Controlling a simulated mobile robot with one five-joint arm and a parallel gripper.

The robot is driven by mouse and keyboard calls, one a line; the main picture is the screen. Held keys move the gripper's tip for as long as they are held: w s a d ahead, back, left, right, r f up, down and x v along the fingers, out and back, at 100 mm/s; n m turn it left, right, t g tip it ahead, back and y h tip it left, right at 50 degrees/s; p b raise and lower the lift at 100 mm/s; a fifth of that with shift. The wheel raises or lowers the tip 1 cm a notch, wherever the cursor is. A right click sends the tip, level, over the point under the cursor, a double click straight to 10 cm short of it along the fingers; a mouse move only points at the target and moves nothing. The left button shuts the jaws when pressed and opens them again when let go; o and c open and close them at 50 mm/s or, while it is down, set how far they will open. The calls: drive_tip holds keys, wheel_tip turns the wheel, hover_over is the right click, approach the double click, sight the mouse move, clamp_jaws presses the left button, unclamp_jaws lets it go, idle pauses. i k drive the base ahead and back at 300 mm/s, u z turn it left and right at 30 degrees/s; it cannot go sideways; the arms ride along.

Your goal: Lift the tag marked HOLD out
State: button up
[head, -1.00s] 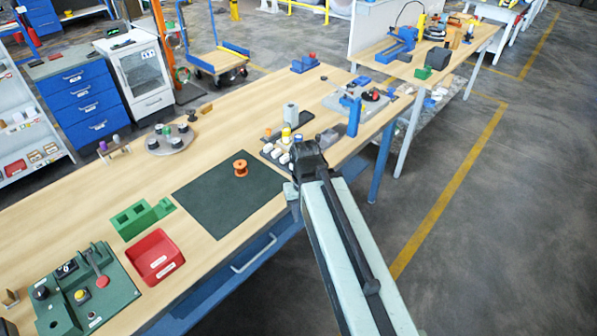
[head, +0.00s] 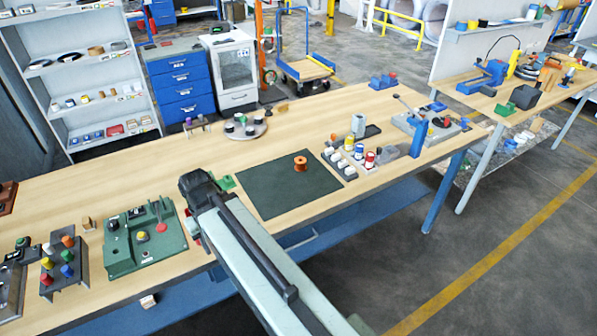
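My gripper (head: 197,184) is the dark end of my pale arm, above the workbench's front part. Its fingers are hidden, so I cannot see whether they are open or hold anything. The red tray (head: 192,228) is mostly hidden behind my arm; only a small red part shows at the arm's left side. A small part of the green block (head: 227,183) shows just right of the gripper. I cannot make out a tag marked HOLD or read any such lettering.
A green control box (head: 145,250) with a red-knobbed lever stands left of my arm. A dark mat (head: 285,195) with an orange spool (head: 300,163) lies to the right. Several small containers stand beyond the mat. The wooden bench top (head: 130,185) behind the control box is largely clear.

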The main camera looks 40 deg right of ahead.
sight(349, 170)
drive_tip(key=u, duration=2.4)
drive_tip(key=k, duration=1.85)
drive_tip(key=z, duration=1.1)
drive_tip(key=i, duration=1)
drive_tip(key=u, duration=0.1)
